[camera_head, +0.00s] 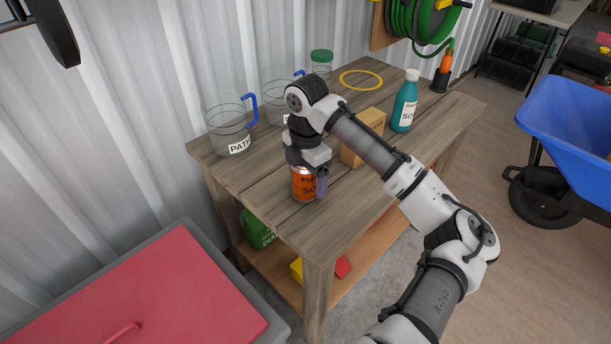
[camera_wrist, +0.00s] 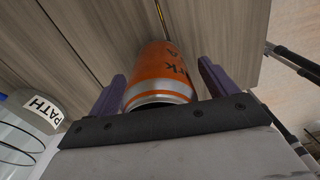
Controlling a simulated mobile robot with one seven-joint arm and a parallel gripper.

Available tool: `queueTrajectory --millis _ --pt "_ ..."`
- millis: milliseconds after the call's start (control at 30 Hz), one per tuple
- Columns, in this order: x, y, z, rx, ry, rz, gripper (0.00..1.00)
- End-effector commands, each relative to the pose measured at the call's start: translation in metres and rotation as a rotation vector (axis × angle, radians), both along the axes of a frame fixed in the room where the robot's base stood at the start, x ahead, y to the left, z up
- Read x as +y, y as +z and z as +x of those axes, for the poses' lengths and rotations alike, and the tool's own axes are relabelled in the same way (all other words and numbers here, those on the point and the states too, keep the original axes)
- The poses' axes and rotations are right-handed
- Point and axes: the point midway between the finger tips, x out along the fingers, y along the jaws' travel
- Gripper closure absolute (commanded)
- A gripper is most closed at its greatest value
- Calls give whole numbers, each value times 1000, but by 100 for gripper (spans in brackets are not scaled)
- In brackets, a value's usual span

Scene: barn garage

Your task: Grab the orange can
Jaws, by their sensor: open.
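The orange can (camera_head: 304,186) stands upright on the wooden workbench (camera_head: 357,208), near its front left corner. It has dark lettering on its side and a silvery rim. My gripper (camera_head: 312,183) is right over it, with its fingers pointing down. In the wrist view the can (camera_wrist: 160,75) sits between the two purple fingers of my gripper (camera_wrist: 165,90). The fingers are open, with a gap visible on either side of the can. The can's top is partly hidden by my gripper in the head view.
A clear jug labelled PATH (camera_head: 229,132) and a second jug (camera_head: 279,100) stand along the wall. A cardboard box (camera_head: 365,138) is just right of my gripper. A teal bottle (camera_head: 405,102), a yellow ring (camera_head: 361,80) and a green-lidded jar (camera_head: 321,64) are farther back.

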Motion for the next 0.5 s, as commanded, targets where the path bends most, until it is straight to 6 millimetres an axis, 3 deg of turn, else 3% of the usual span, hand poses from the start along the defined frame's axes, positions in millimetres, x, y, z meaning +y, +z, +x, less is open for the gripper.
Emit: queueTrajectory --millis 200,500 --pt "0 -1 0 -1 0 1 17" --pt "0 -1 0 0 0 0 56"
